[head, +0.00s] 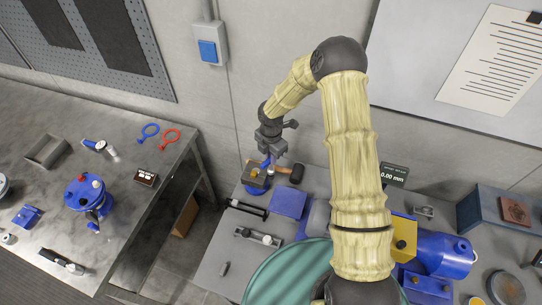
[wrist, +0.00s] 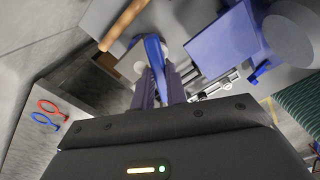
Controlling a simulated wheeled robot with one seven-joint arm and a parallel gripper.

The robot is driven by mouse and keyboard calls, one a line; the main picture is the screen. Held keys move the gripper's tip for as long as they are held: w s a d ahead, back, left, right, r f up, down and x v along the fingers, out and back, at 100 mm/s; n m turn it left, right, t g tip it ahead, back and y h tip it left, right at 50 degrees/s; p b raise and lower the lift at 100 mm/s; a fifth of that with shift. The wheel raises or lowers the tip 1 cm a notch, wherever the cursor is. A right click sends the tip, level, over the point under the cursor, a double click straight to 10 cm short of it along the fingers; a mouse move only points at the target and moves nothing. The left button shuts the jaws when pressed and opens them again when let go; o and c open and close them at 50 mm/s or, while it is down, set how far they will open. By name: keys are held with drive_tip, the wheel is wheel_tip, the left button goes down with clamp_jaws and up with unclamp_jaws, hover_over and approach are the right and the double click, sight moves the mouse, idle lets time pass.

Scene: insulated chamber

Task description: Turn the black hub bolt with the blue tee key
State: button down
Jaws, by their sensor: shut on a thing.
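My gripper (head: 268,153) hangs at the back left of the grey bench, pointing down. It is shut on a blue piece, which appears to be the blue tee key (wrist: 154,52); in the wrist view it stands between the dark fingers. In the head view, just below the fingers, a blue round base (head: 258,190) carries a small yellowish block (head: 254,178). I cannot make out the black hub bolt in either view, nor whether the key touches it.
A wooden-handled hammer (head: 296,174) lies close to the right of my gripper. A blue square plate (head: 289,204) and a black tool (head: 247,208) lie in front. A separate metal table (head: 125,160) on the left holds red and blue rings. The wall stands close behind.

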drive_tip(key=shift+r+p, duration=1.45)
drive_tip(key=shift+r, duration=0.65)
